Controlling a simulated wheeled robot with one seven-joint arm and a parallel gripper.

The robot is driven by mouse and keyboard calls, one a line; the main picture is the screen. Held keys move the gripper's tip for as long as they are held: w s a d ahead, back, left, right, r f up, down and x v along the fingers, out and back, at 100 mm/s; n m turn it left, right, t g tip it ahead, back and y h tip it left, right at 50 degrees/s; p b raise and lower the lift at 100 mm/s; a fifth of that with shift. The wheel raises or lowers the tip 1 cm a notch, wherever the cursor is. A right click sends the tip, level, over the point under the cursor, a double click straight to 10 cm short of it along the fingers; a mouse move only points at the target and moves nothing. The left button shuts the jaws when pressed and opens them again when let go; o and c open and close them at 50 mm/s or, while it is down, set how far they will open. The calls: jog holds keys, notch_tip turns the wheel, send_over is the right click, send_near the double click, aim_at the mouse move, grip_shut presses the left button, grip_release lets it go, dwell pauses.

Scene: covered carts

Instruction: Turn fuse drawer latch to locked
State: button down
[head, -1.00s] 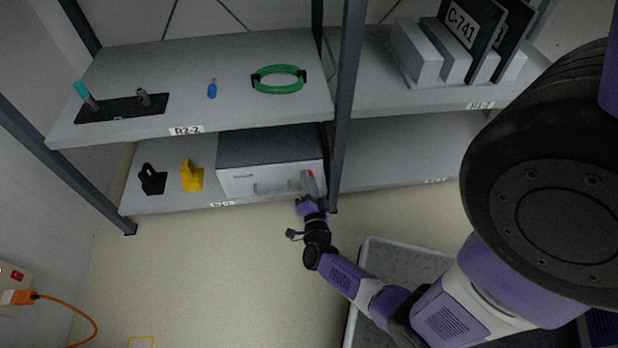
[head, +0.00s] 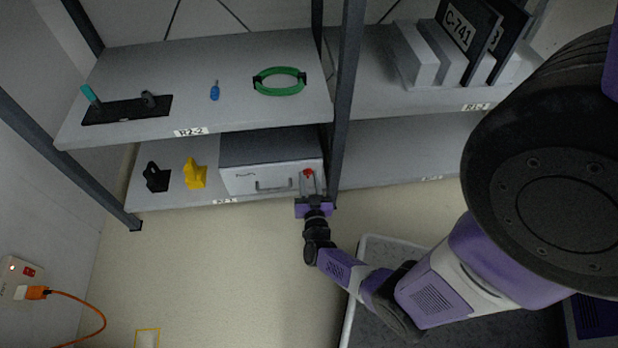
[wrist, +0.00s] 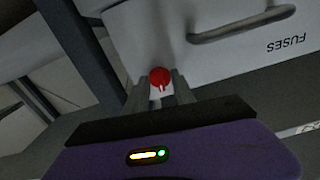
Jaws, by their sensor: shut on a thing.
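The fuse drawer (head: 240,181) is a light box with a dark top and a bar handle, on the lower shelf. Its front also shows in the wrist view (wrist: 215,62), with the word FUSES. The red latch knob (head: 308,173) is at the right end of the drawer front. In the wrist view the red latch (wrist: 159,77) has a pale mark on its lower part. My gripper (head: 311,184) is at the latch, its fingers (wrist: 162,92) on either side of it and closed on it. The latch's exact angle is hard to tell.
A dark shelf post (head: 345,110) stands just right of the drawer. A yellow object (head: 195,175) and a black object (head: 155,178) sit to its left. The upper shelf (head: 230,105) overhangs above. Floor in front is clear to the left.

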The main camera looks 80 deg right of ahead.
jog(key=shift+n, duration=0.6)
jog(key=c, duration=1)
grip_release()
jog(key=shift+c, duration=0.2)
jog(key=shift+a, duration=0.1)
jog(key=p+v, duration=0.2)
jog(key=v, duration=0.5)
jog(key=shift+s+a, duration=0.15)
jog(key=shift+a, duration=0.15)
